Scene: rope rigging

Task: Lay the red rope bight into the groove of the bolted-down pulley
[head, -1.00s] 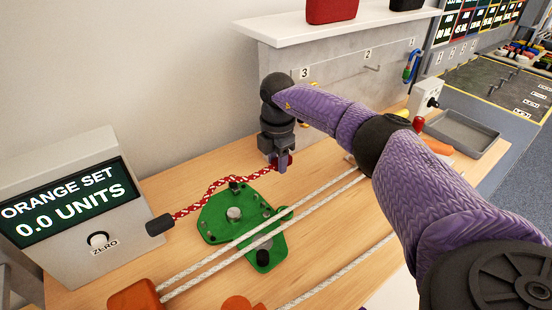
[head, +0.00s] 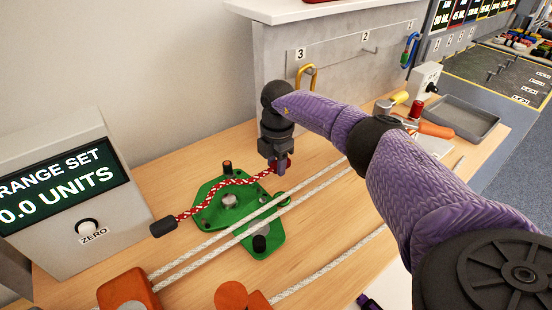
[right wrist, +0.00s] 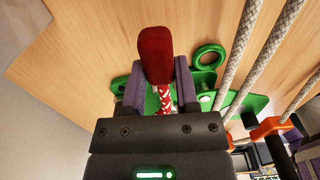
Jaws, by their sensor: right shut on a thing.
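The red-and-white rope (head: 238,183) runs from a dark end piece (head: 163,227) at the left, across the back of the green plate (head: 262,222), up to my right gripper (head: 276,166). The plate carries a grey round knob (head: 201,201) and a dark post (head: 227,167), which stands behind the rope. Whether the rope touches a groove is hidden. A purple and black tip (head: 369,302) at the bottom edge may be my left gripper; its jaws do not show.
White ropes (head: 215,240) cross the plate's front side diagonally. Orange blocks (head: 128,290) stand at the front. A display box (head: 70,205) stands at the left. A grey tray (head: 458,118) and tools lie at the back right. Wood between plate and wall is clear.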

